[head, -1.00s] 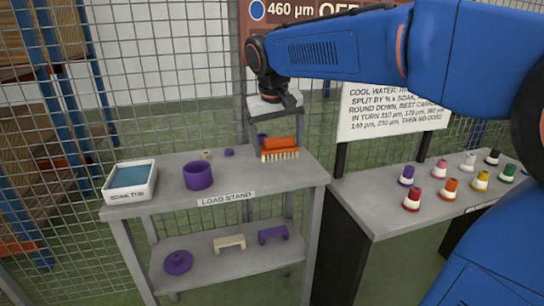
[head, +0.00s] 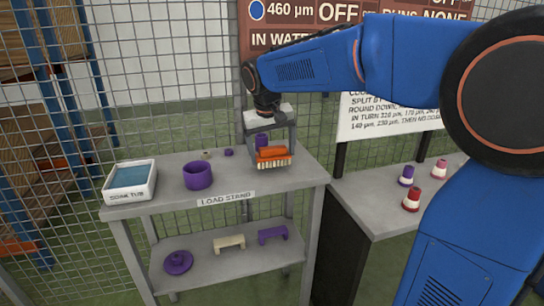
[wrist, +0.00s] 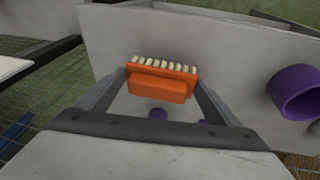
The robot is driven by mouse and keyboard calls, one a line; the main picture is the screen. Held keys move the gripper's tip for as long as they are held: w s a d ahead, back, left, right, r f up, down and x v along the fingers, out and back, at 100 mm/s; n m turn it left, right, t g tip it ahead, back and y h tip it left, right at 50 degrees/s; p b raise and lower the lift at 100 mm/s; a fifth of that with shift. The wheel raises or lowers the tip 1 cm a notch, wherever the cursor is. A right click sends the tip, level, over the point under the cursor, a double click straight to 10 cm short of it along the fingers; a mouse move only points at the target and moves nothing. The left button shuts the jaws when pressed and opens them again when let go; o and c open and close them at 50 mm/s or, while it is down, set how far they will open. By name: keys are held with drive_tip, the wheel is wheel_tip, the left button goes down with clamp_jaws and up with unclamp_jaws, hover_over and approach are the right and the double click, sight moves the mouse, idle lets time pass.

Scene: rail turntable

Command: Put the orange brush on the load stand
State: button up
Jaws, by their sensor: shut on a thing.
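The orange brush (head: 272,154) has a row of cream bristles along its lower edge. My gripper (head: 271,148) is shut on it, with a grey finger at each end. The brush is over the right part of the load stand (head: 235,178), a grey table with a label on its front edge. I cannot tell whether the bristles touch the top or hang just above it. In the wrist view the brush (wrist: 160,85) sits level between the fingers, bristles on the far side.
On the stand are a soak tub (head: 130,182), a purple ring (head: 198,176) and small knobs (head: 228,152). A purple piece (head: 262,140) shows behind the brush. The lower shelf holds a purple disc (head: 178,262) and two handles. A table with bottles (head: 411,200) is at right.

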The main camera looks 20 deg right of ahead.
drive_tip(key=shift+x, duration=0.85)
drive_tip(key=shift+a+f, duration=0.15)
drive_tip(key=shift+f, duration=0.05)
drive_tip(key=o, duration=0.8)
drive_tip(key=v, duration=1.2)
drive_tip(key=shift+r, duration=0.15)
drive_tip(key=s+d+f, duration=0.3)
drive_tip(key=s+f, duration=0.4)
drive_tip(key=s, duration=0.3)
drive_tip(key=s+d+f+t+y, duration=0.1)
drive_tip(key=s+d+f, duration=0.2)
drive_tip(key=s+f, duration=0.3)
drive_tip(key=s+d+f+t, duration=0.1)
drive_tip(key=s+d+f, duration=0.2)
drive_tip(key=s+f, duration=0.4)
drive_tip(key=shift+s+f+y, duration=0.15)
drive_tip(key=shift+s+y, duration=0.05)
drive_tip(key=shift+s, duration=1.55)
drive_tip(key=shift+s+f+y, duration=0.15)
drive_tip(key=shift+s+y, duration=0.05)
drive_tip(key=shift+s, duration=1.5)
